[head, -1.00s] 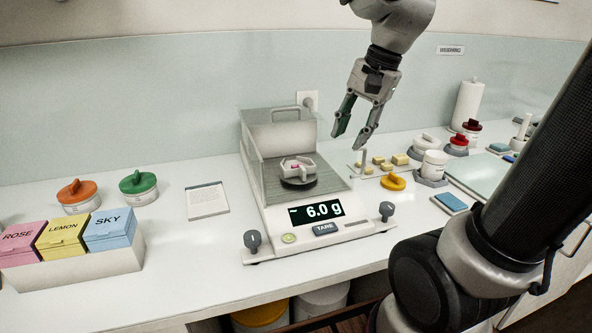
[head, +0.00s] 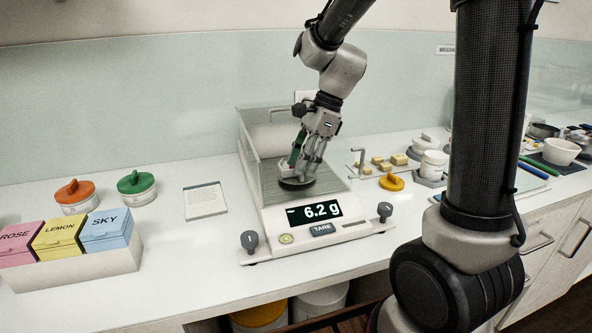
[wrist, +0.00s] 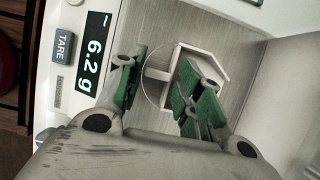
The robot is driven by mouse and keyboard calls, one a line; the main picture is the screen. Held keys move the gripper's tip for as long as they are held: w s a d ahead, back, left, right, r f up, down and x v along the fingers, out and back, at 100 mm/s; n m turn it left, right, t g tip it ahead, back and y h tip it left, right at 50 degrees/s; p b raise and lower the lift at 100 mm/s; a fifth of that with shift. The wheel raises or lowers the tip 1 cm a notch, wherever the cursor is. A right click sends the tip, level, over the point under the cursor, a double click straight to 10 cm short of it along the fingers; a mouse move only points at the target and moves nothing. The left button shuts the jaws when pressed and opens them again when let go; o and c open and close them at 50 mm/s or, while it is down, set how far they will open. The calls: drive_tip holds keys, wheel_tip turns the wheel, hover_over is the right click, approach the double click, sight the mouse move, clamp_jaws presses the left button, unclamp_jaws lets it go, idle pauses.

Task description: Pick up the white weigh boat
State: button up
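The white weigh boat (wrist: 210,62) sits on the round pan of the balance (head: 312,222), inside its clear draft shield. In the head view my gripper (head: 298,167) is down over the pan and hides most of the boat. In the wrist view my gripper (wrist: 160,85) has its green-padded fingers apart. The boat's short white tab lies between them, and the right finger overlaps the boat's body. I cannot tell whether either finger touches it. The boat's contents are hidden. The display (head: 310,213) reads 6.2 g.
The shield's clear walls (head: 249,150) stand close around my gripper. A yellow knobbed piece (head: 391,182) and small yellow blocks (head: 377,160) lie to the right.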

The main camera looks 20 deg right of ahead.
drive_tip(key=shift+a+f, duration=0.1)
drive_tip(key=shift+f, duration=0.15)
drive_tip(key=c, duration=0.5)
